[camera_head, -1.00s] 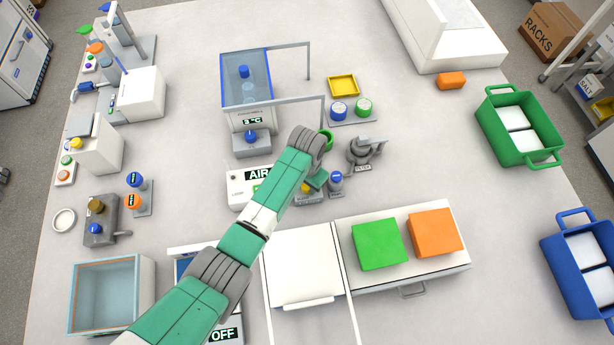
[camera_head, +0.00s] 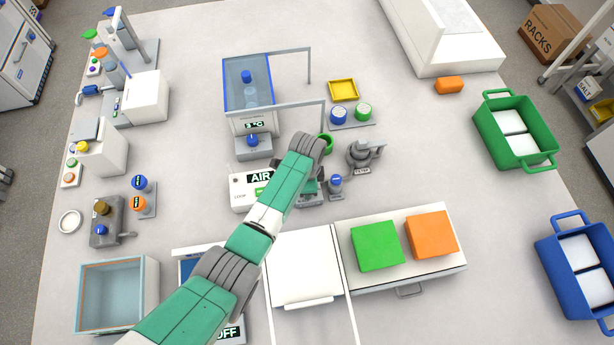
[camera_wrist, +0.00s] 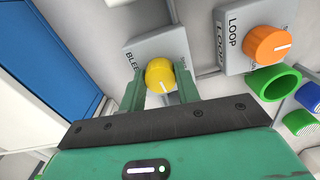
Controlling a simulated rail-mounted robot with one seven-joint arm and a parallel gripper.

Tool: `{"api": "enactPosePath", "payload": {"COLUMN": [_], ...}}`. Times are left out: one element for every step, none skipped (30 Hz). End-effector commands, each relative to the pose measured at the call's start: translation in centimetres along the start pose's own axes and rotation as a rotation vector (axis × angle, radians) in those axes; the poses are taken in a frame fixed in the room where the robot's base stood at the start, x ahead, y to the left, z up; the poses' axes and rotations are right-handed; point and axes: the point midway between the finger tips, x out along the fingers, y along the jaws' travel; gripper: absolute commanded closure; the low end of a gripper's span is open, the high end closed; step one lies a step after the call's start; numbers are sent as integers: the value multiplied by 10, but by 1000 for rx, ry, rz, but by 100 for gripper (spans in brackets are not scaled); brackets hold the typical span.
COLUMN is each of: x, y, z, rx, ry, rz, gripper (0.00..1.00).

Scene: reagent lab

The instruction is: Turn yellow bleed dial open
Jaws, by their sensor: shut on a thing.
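The yellow bleed dial (camera_wrist: 159,75) sits on a grey box (camera_wrist: 145,49) whose label begins with "BLEE" in the wrist view. A white pointer line on the dial points down and slightly right. My gripper (camera_wrist: 160,88) has one finger on each side of the dial and is shut on it. In the head view my gripper (camera_head: 310,187) is over the grey boxes beside the AIR unit, and my arm hides the dial.
An orange dial (camera_wrist: 268,47) on a box marked LOOP stands close to the right in the wrist view. A green ring (camera_wrist: 274,82) is just below it.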

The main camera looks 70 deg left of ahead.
Motion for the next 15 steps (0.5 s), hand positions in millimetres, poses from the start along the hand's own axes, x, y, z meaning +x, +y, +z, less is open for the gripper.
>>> {"api": "enactPosePath", "payload": {"x": [-2, -2, -2, -2, -2, -2, -2, -2, -2, -2, -2, -2, -2, -2, -2], "y": [-1, -1, -1, -1, -1, -1, -1, -1, -1, -1, -1, -1, -1, -1, -1], "z": [-1, -1, -1, -1, -1, -1, -1, -1, -1, -1, -1, -1, -1, -1, -1], "rx": [20, 31, 46, 55, 64, 75, 81, 86, 93, 97, 101, 104, 106, 108, 109], "ry": [2, 2, 2, 2, 1, 1, 1, 1, 1, 1, 1, 1, 1, 1, 1], "rz": [-1, -1, -1, -1, -1, -1, -1, -1, -1, -1, -1, -1, -1, -1, -1], "gripper": [91, 91, 91, 91, 91, 91, 91, 91, 91, 91, 91, 91, 91, 91, 91]}}
